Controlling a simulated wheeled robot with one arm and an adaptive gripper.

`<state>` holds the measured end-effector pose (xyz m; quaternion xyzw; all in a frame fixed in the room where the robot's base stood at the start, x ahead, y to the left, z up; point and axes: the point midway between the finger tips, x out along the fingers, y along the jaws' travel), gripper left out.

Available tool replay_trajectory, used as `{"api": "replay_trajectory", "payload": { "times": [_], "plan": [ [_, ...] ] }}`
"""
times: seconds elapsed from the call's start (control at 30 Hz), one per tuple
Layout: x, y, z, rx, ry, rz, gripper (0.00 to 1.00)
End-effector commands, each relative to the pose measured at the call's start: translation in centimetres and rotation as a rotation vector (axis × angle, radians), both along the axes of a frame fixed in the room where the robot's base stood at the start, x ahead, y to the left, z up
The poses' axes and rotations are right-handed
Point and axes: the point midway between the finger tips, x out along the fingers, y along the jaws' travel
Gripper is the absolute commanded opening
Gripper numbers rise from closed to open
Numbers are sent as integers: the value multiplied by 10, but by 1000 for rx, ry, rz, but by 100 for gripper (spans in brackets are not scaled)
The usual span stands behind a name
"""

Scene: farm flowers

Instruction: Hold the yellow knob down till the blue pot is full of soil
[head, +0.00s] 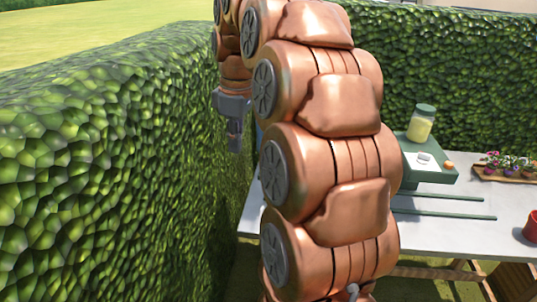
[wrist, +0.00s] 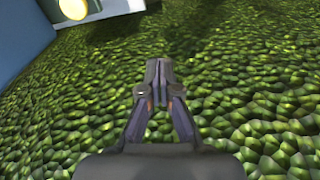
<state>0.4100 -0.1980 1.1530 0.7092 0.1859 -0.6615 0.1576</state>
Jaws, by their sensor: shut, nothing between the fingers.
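My gripper (head: 235,143) hangs pointing down beside the hedge, left of the table. In the wrist view my gripper (wrist: 160,68) is shut with its fingertips together and nothing between them. A round yellow thing, seemingly the yellow knob (wrist: 74,9), sits on a pale plate at the top left of the wrist view, cut by the frame edge and apart from my fingers. A blue surface (wrist: 18,32) lies left of it. A sliver of blue (head: 259,136) shows behind my arm in the head view. I cannot make out the blue pot or any soil.
Tall hedges stand at left (head: 90,150) and behind. The pale table (head: 465,232) at right holds a green stand (head: 425,176) with a yellow jar (head: 420,125), a flower tray (head: 488,176) and a red pot (head: 531,228). My arm hides the middle.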

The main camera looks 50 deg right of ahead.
Motion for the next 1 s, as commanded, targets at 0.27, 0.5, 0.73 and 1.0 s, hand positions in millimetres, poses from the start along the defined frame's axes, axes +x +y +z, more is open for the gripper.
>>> {"api": "replay_trajectory", "payload": {
  "times": [0.27, 0.5, 0.73, 1.0],
  "plan": [
    [9, -93, 24, -27, -58, 75, 0],
    [4, -131, 32, -46, -79, 110, 0],
    [3, -135, 34, -48, -81, 116, 0],
    [3, -135, 33, -48, -81, 116, 0]
  ]
}}
